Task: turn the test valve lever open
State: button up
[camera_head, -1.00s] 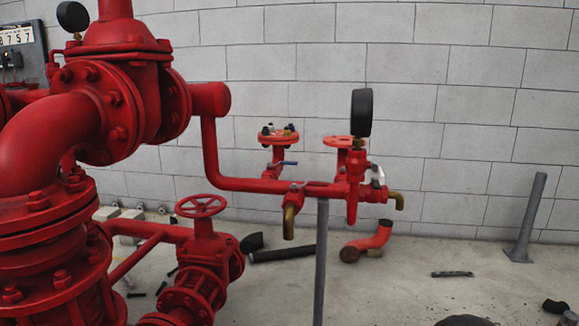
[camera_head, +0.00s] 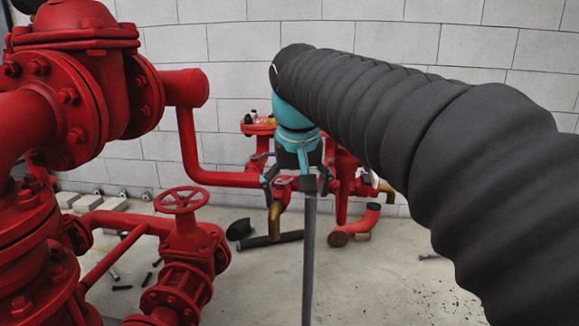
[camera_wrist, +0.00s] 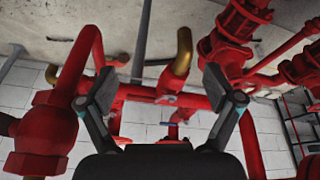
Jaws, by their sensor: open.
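My gripper (camera_head: 297,192) hangs in front of the red test pipe (camera_head: 235,179), its two fingers spread and nothing held. In the wrist view my gripper (camera_wrist: 160,76) straddles the middle of the picture, with the pipe (camera_wrist: 135,93) and a brass elbow outlet (camera_wrist: 183,52) beyond and between the fingers. A small grey lever (camera_wrist: 167,99) sits on the pipe near the brass elbow. A blue lever (camera_wrist: 169,124) lies lower in that view. I cannot tell which is the test valve lever. In the head view my gripper hides both; the brass outlet (camera_head: 274,220) shows below.
A red handwheel valve (camera_head: 182,201) and large flanged red piping (camera_head: 80,90) fill the left. A loose red elbow (camera_head: 352,226) and a black pipe (camera_head: 270,240) lie on the floor. A block wall closes the back.

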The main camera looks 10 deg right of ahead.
aim_at(296, 180)
jog(key=w+d+r+m+p, duration=0.1)
jog(key=w+r+m, duration=0.15)
jog(key=r, duration=0.35)
jog(key=w+d+r+m, duration=0.1)
jog(key=w+r, duration=0.2)
jog(key=r, duration=0.3)
jog(key=x, duration=1.4)
jog(key=shift+w+d+t+h, duration=0.3)
jog(key=shift+d+h, duration=0.05)
jog(key=shift+h, duration=0.05)
jog(key=shift+r, duration=0.1)
